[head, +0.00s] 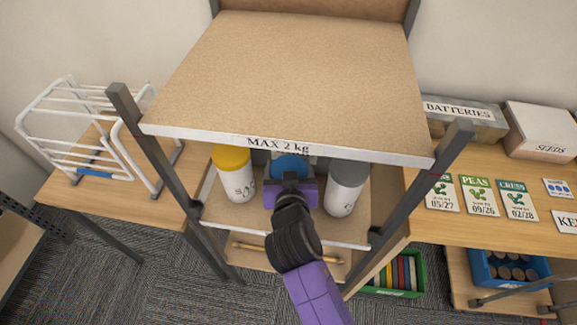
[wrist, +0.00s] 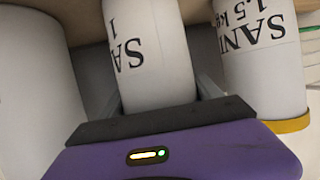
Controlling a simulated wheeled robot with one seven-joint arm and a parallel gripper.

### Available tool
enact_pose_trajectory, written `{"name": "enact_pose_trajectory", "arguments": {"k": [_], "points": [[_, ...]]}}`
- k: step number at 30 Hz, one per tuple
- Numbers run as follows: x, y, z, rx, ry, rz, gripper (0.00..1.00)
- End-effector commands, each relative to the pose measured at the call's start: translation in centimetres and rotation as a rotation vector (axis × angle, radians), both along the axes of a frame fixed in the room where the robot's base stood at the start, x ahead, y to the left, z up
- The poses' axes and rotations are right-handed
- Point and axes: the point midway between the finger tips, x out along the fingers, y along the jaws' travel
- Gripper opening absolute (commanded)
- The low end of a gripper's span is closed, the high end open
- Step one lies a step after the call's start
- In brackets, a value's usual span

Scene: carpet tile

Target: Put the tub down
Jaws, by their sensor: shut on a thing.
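The tub (wrist: 150,55) is a white cylinder with black lettering starting "SA", upside down in the wrist view. Its blue lid (head: 290,166) shows in the head view, under the upper board. My gripper (head: 291,188) is shut on this tub, with one finger on each side in the wrist view (wrist: 161,95). The tub stands between a yellow-lidded tub (head: 233,173) on the left and a grey-lidded tub (head: 345,187) on the right. My gripper hides most of its body in the head view. I cannot tell whether its base touches the lower shelf.
The upper board (head: 290,85), marked "MAX 2 kg", overhangs the tubs closely. Dark posts (head: 165,150) flank the lower shelf (head: 225,219). A white wire rack (head: 80,135) stands left. Seed packets (head: 478,195) and boxes (head: 540,130) lie on the right bench.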

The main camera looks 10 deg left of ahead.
Motion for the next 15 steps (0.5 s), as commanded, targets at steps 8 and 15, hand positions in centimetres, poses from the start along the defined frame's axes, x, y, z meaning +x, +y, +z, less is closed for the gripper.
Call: {"name": "enact_pose_trajectory", "arguments": {"k": [8,15], "points": [[0.00,0.01,-0.20,0.000,0.000,0.000,0.95],[0.00,0.01,-0.16,0.000,0.000,0.000,0.95]]}}
